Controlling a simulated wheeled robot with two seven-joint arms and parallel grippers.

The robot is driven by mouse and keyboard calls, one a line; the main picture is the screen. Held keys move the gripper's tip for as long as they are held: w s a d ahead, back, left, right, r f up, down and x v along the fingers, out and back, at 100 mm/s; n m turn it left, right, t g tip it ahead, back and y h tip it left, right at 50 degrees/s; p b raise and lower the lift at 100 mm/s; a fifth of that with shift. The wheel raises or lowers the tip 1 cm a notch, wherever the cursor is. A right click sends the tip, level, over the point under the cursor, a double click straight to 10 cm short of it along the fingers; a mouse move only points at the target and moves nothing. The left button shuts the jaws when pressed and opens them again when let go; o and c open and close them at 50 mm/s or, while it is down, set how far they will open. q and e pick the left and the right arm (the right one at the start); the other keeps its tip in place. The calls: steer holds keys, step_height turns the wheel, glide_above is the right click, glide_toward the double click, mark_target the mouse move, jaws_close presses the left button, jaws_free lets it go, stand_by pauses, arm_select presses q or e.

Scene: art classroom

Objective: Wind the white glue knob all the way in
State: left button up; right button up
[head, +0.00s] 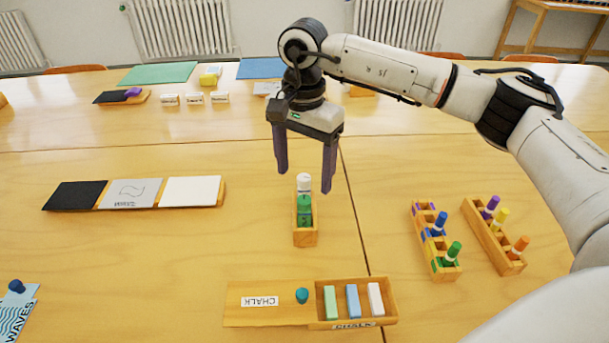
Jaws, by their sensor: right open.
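A glue stick with a green body (305,207) and a white knob (304,183) at its upper end in the picture is in a small wooden box (305,239) near the middle of the table. My right gripper (305,183) points down with its two dark purple fingers spread wide and nothing held between them. In the picture the fingertips lie on either side of the white knob. I cannot tell whether they are level with it or above it. My left gripper is not in view.
An open chalk box (388,302) with its lid (245,313) lies in front. Two wooden marker racks (447,272) (512,266) stand at right. A board with black, grey and white cards (222,197) lies at left. Clear tabletop surrounds the glue box.

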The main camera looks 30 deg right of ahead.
steer(key=m+p, duration=0.1)
steer(key=m, duration=0.5)
steer(key=shift+r, duration=0.1)
steer(key=m, duration=0.5)
steer(key=shift+p, duration=0.35)
steer(key=shift+w+a, duration=0.5)
steer(key=shift+a, duration=0.4)
steer(key=c, duration=1.5)
